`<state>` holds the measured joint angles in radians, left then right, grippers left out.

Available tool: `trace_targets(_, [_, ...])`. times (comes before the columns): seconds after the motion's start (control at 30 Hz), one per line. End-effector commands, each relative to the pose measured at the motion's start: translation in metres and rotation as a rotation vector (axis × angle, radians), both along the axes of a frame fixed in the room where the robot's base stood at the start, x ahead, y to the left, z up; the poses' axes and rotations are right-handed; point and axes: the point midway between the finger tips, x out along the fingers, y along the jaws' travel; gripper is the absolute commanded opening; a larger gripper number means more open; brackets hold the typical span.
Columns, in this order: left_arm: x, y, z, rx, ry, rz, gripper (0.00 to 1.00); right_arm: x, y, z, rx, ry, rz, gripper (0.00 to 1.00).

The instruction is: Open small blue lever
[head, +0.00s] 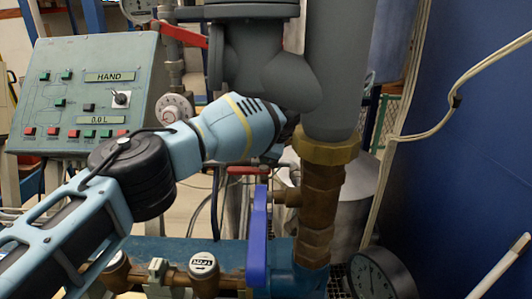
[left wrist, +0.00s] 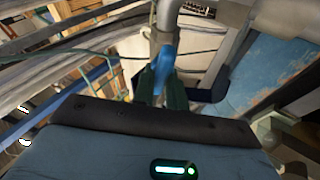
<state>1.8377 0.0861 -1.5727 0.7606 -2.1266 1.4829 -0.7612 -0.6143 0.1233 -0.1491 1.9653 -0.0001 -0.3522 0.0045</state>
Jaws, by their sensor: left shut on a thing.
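In the left wrist view, the small blue lever (left wrist: 164,62) is a short bright blue piece between the dark green fingers of my left gripper (left wrist: 162,82), which is shut on it. In the head view my left arm comes in from the left, and its wrist reaches behind the grey pipe and brass fitting. The fingertips and the small lever are hidden there. A longer blue lever (head: 258,236) hangs upright in front of the lower pipework, apart from my gripper. My right gripper is in neither view.
A thick grey pipe (head: 337,65) with a brass fitting (head: 322,185) stands just right of my left wrist. A control panel (head: 85,90) is behind my left arm. A round gauge (head: 380,275) sits low right, and a blue wall (head: 475,150) bounds the right side.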

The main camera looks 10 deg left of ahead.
Motion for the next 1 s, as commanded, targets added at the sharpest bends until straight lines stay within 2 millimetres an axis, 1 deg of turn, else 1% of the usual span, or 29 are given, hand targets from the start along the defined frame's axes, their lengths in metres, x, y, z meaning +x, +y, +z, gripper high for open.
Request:
trace_targets(0.1, [-0.0006, -0.0009, -0.0022, -0.033, -0.003, 0.055, 0.00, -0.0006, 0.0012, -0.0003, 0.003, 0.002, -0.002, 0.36])
trace_targets(0.33, [-0.0009, -0.0006, -0.0021, -0.070, -0.012, 0.121, 0.00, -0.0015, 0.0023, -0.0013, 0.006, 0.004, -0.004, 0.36])
trace_targets(0.87, [-0.0013, -0.0006, -0.0020, -0.082, -0.014, 0.143, 0.00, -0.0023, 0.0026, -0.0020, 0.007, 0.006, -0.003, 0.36])
trace_targets(0.9, [-0.0013, -0.0006, -0.0020, -0.082, -0.014, 0.143, 0.15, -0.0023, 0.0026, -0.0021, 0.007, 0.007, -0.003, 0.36])
trace_targets(1.0, [-0.0012, -0.0006, -0.0019, -0.082, -0.014, 0.143, 0.28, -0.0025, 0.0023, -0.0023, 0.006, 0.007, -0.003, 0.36])
